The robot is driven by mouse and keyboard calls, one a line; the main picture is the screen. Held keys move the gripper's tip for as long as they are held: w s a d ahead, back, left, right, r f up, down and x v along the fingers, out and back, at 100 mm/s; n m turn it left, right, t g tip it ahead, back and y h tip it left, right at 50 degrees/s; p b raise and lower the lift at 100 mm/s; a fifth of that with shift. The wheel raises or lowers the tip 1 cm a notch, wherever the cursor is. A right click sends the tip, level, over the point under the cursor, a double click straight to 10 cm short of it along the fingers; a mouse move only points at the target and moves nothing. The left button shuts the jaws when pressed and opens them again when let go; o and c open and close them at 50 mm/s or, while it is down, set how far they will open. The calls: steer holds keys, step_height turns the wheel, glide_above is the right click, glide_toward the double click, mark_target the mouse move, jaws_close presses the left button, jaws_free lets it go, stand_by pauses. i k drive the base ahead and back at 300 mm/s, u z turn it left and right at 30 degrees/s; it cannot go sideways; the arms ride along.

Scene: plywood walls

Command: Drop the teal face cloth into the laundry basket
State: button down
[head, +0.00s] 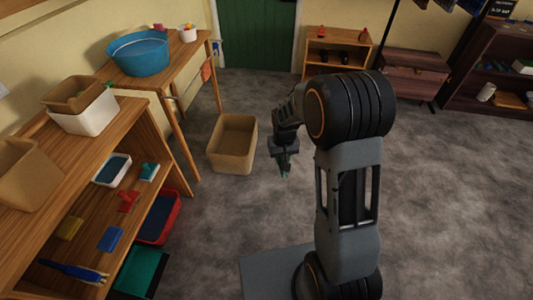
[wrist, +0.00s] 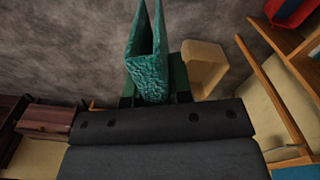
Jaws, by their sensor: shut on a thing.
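The teal face cloth (wrist: 149,76) hangs in folds from my gripper (wrist: 153,95) in the wrist view. In the head view only a small teal bit (head: 285,176) shows at the tip of my gripper (head: 284,168). My gripper is shut on the cloth and holds it above the floor. The laundry basket appears to be the tan open-topped box (head: 233,133) on the floor, just left of my gripper in the head view. No cloth shows inside it. The tan box also shows beside the cloth in the wrist view (wrist: 207,63).
A wooden shelf unit (head: 130,112) at the left holds bins, brushes and cloths. A wooden table (head: 190,53) with a blue tub (head: 139,53) stands behind it. A red bin (head: 172,213) is on the floor by the shelves. Grey floor around the basket's front is clear.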

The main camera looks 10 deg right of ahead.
mark_target(238, 148)
steer(key=z, duration=0.85)
steer(key=i, duration=1.7)
steer(key=u, duration=1.15)
steer(key=i, duration=0.8)
steer(key=u, duration=1)
steer(key=i, duration=0.2)
steer(key=u, duration=0.25)
